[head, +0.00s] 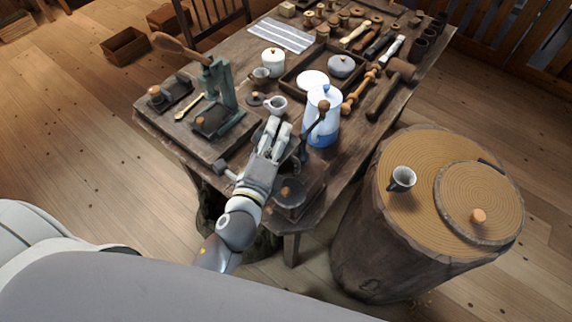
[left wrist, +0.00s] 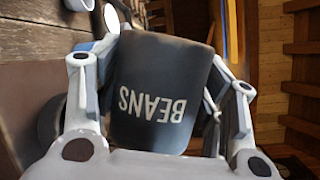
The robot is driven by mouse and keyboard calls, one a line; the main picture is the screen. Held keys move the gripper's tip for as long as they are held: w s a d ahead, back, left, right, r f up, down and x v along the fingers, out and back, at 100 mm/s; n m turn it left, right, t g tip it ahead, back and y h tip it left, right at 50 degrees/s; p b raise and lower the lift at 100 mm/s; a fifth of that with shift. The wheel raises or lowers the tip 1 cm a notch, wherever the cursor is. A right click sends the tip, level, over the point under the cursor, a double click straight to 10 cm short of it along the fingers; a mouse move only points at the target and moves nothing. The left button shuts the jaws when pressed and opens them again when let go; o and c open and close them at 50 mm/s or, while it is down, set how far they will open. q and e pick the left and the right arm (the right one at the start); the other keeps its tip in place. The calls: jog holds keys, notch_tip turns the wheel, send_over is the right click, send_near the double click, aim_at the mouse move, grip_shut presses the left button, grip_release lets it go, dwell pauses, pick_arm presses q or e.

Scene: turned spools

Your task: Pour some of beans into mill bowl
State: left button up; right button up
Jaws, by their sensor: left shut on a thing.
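My left gripper (head: 279,130) is over the near part of the table. In the left wrist view its fingers stand on either side of a dark grey canister (left wrist: 160,92) marked BEANS, and it is shut on it. The lettering appears upside down there. In the head view the canister is largely hidden by the gripper. A dark round bowl (head: 290,192), which looks like the mill bowl, is at the near table corner, beside my forearm. It has a brown centre. My right gripper is not in view.
A blue-and-white canister (head: 322,128) stands right of my gripper, with a wooden-knobbed handle in front. A dark press (head: 219,92) stands left. A stump (head: 428,154) at right bears a grey cup (head: 401,180).

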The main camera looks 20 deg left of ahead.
pick_arm(q)
jog(key=shift+s+d+r+m+b, duration=0.1)
jog(key=shift+d+r+m+b, duration=0.1)
jog(key=shift+m+b, duration=0.25)
dwell(1.3)
